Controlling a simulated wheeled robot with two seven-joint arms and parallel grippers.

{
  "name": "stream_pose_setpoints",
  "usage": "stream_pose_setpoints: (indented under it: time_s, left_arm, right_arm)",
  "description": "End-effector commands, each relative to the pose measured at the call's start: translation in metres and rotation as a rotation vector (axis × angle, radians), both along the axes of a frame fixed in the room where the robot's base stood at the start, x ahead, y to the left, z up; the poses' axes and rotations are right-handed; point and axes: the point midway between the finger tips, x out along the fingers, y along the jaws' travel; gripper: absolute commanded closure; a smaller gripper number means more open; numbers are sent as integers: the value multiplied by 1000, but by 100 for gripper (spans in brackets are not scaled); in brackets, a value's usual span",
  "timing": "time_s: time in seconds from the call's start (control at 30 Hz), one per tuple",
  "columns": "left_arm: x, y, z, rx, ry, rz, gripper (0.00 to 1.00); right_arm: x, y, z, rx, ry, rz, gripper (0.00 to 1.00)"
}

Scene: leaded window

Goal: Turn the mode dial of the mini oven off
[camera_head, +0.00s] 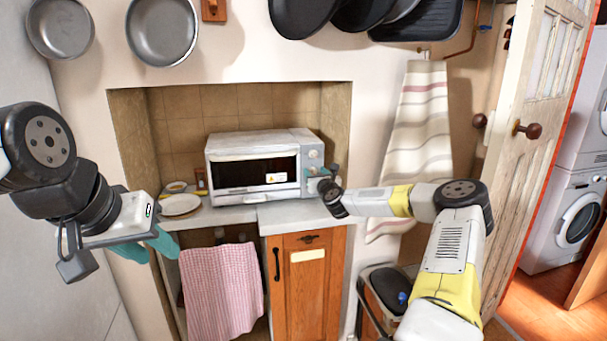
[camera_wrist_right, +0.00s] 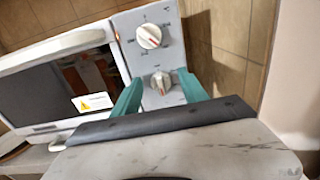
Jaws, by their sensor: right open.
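The white mini oven (camera_head: 255,165) stands on the counter in the alcove, its dark glass door shut. Its control panel is at the right of its front. In the right wrist view the panel carries an upper dial (camera_wrist_right: 149,36) and a lower dial (camera_wrist_right: 161,82); their labels are too small to read. My right gripper (camera_head: 325,174) is at the panel, open. Its teal fingers (camera_wrist_right: 160,92) stand on either side of the lower dial with a gap to it; contact is not visible. My left gripper (camera_head: 148,248) hangs at the left, away from the oven, fingers apart and empty.
A plate (camera_head: 180,205) lies on the counter left of the oven. A checked cloth (camera_head: 220,290) hangs below the counter beside a wooden cupboard (camera_head: 305,285). Pans hang above, a striped towel (camera_head: 415,140) hangs at right, and a door (camera_head: 525,130) stands further right.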

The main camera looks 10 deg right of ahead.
Motion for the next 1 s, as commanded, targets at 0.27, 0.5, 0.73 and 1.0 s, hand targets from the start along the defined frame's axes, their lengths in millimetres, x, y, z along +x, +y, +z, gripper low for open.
stream_pose_setpoints:
  time_s: [0.27,0.5,0.73,1.0]
  left_arm:
    - [0,0,0,0,0,0,64]
    - [0,0,0,0,0,0,64]
    - [0,0,0,0,0,0,64]
    - [0,0,0,0,0,0,64]
  right_arm:
    - [1,0,0,0,0,0,57]
    - [1,0,0,-1,0,0,100]
    - [0,0,0,-13,0,0,100]
    - [1,1,0,-120,-4,1,100]
